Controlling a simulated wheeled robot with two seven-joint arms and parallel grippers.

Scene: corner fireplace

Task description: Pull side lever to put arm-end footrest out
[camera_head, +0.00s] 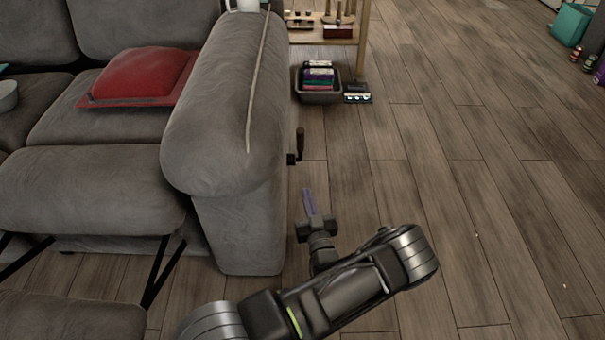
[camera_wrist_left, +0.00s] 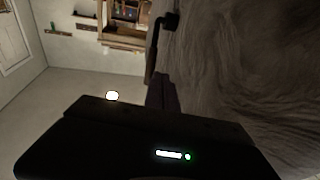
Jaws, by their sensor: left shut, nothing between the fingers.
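The side lever (camera_head: 299,146) is a dark handle on a small pivot, standing upright at the outer side of the grey sofa's arm (camera_head: 222,140). My left gripper (camera_head: 308,202) is shut and empty, low beside the arm, with its purple-tinted fingers pointing toward the lever. In the head view a gap shows between them. In the left wrist view the lever (camera_wrist_left: 155,48) appears just beyond the dark fingers (camera_wrist_left: 161,93); I cannot tell if they touch. At the arm end, a grey footrest pad (camera_head: 70,318) stands out in front of the seat on black struts (camera_head: 163,270). My right gripper is not in view.
A grey basket (camera_head: 318,97) with folded coloured items stands beyond the lever, near a wooden shelf (camera_head: 328,32). A red cushion (camera_head: 145,73) lies on the sofa. A cord (camera_head: 257,85) runs along the arm top. The wooden floor (camera_head: 450,180) to the right is clear.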

